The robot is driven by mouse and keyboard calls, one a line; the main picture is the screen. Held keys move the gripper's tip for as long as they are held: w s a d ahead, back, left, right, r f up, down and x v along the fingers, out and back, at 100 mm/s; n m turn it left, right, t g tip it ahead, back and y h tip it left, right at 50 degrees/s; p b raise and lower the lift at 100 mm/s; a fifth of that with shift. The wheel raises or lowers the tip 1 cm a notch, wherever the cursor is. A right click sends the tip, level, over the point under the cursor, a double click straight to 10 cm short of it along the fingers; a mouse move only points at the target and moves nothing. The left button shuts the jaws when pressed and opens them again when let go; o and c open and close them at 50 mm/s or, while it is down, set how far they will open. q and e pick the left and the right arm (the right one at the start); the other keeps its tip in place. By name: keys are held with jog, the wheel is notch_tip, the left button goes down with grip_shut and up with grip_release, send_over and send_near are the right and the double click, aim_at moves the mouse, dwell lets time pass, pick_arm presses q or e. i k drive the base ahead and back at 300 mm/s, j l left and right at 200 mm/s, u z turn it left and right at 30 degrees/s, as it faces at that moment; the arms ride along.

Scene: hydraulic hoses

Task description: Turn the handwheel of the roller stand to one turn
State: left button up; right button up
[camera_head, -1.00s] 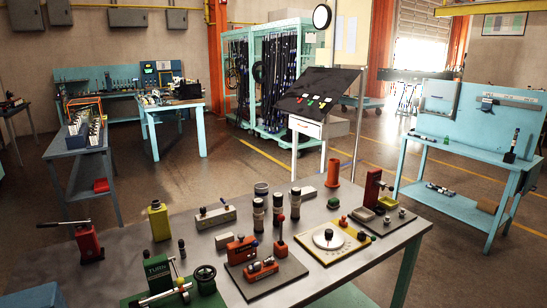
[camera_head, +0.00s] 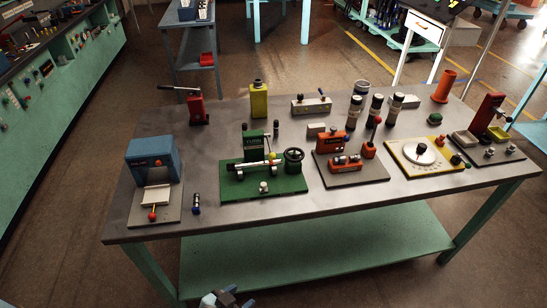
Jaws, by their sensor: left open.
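The roller stand (camera_head: 262,186) has a green base, a green upright plate and a pale horizontal bar on rollers. It sits near the front middle of the workbench. Its dark handwheel (camera_head: 294,155) stands at the right end of the stand. My left gripper (camera_head: 226,299) shows only partly at the bottom edge of the head view. It is open, below and in front of the bench, well apart from the stand. Nothing shows between its fingers. My right gripper is out of view.
The grey workbench (camera_head: 330,212) has green legs and a lower shelf. A blue press (camera_head: 151,155) stands left of the stand, with a small dark cylinder (camera_head: 196,204) between. An orange device on a grey plate (camera_head: 350,168) is close on the right. A yellow-plated dial device (camera_head: 420,152) is farther right.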

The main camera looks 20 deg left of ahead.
aim_at(293, 158)
jog(key=i+l, duration=0.3)
jog(key=i+l+u, duration=0.7)
jog(key=l, duration=0.15)
jog(key=k+j, duration=0.05)
